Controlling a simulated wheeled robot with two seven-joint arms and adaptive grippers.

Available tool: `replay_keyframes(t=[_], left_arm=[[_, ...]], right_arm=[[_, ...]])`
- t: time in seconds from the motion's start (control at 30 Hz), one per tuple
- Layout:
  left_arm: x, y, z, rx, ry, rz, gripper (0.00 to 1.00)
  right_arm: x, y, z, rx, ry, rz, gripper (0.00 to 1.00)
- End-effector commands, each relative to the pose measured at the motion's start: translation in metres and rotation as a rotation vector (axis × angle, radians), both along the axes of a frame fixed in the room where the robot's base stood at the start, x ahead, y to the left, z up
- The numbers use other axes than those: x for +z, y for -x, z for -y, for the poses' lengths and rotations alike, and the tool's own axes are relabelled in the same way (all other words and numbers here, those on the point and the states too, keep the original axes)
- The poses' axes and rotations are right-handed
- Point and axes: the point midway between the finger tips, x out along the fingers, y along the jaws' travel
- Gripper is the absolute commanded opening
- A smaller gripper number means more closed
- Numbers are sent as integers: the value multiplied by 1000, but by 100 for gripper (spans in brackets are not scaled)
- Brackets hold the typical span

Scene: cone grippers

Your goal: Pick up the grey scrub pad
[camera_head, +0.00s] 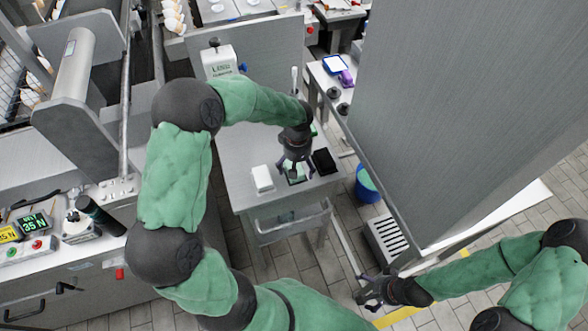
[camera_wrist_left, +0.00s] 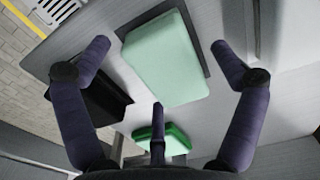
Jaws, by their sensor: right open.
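No thing shows plainly as a grey scrub pad. A dark grey flat piece (camera_wrist_left: 198,49) shows at the edges of a pale green block (camera_wrist_left: 164,62) in the left wrist view; I cannot tell whether it is the pad. The block covers most of it. My left gripper (camera_wrist_left: 158,82) is open above the table, its fingers spread around the block without visible contact. In the head view this gripper (camera_head: 296,170) hides part of the pale green block (camera_head: 297,178). My right gripper (camera_head: 372,290) is open and empty, low at the right, away from the table.
A black item (camera_head: 324,161) lies right of the left gripper and a white block (camera_head: 262,179) to its left, on the grey table (camera_head: 240,150). A green pad (camera_wrist_left: 160,138) lies near the block. A blue bin (camera_head: 367,186) and a tall grey panel (camera_head: 450,110) stand to the right.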

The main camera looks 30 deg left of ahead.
Motion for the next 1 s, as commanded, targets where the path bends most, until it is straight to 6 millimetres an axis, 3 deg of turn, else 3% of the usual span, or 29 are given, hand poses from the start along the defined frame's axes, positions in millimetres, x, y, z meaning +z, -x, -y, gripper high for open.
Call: replay_keyframes(t=[0.03,0.1,0.13,0.67,0.9,1.0], left_arm=[[0,0,0,0,0,0,72],[0,0,0,0,0,0,53],[0,0,0,0,0,0,51],[7,0,0,0,0,0,50],[36,0,1,0,1,2,50],[52,13,8,-2,0,1,50]], right_arm=[[0,0,0,0,0,0,91],[0,0,0,0,0,0,91],[0,0,0,0,0,0,91],[2,0,0,0,0,0,91],[12,0,0,0,0,0,91],[19,0,0,0,0,0,91]])
